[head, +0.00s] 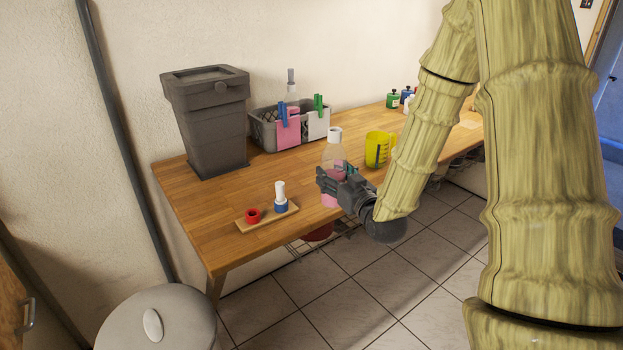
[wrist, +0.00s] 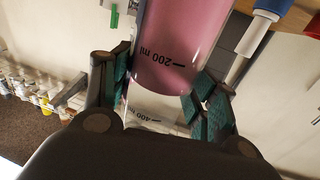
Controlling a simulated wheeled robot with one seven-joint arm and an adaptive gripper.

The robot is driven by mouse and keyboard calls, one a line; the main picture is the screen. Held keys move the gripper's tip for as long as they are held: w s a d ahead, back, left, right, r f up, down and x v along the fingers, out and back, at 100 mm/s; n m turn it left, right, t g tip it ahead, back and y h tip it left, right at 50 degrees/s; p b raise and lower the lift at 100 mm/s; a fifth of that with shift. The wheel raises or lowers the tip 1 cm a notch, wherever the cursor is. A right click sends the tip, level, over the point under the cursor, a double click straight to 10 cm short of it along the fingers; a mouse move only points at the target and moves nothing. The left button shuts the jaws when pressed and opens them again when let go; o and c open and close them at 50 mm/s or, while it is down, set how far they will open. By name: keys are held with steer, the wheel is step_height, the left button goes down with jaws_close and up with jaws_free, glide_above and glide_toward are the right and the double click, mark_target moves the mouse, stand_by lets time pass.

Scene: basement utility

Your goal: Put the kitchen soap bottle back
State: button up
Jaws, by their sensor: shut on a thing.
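A clear bottle (head: 334,154) with a white cap and pink liquid stands out at the table's front edge in the head view; I take it as the soap bottle. My gripper (head: 335,181) is shut on its lower half, from the front right. In the wrist view, the bottle's pink part (wrist: 178,45) with "200 ml" and "400 ml" marks lies between the teal finger pads of my gripper (wrist: 162,95). The bottle looks roughly upright. I cannot tell whether its base touches the wooden table (head: 215,215).
A small tray (head: 244,224) holds a red ring (head: 253,215) and a blue-and-white bottle (head: 280,197). Behind are a grey bin (head: 207,125), a grey basket (head: 263,132) with cloths and a bottle, and a yellow cup (head: 378,150). Small bottles (head: 393,100) stand farther right.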

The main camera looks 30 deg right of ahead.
steer(key=shift+w+d+f+p, duration=0.75)
steer(key=shift+w+p, duration=0.2)
steer(key=shift+w, duration=1.5)
steer(key=shift+w+d+f+p, duration=0.8)
steer(key=shift+w+p, duration=0.2)
steer(key=shift+w, duration=1.45)
steer(key=shift+w+d+f+p, duration=0.75)
steer(key=shift+w+p, duration=0.2)
steer(key=shift+w, duration=1.5)
steer(key=shift+f, duration=0.1)
steer(key=o, duration=1.4)
steer(key=shift+c, duration=0.2)
steer(key=s+b, duration=0.1)
steer(key=s, duration=0.3)
steer(key=s+a+b, duration=0.1)
steer(key=s, duration=0.3)
steer(key=s+b, duration=0.1)
steer(key=s, duration=0.3)
steer(key=shift+a, duration=0.25)
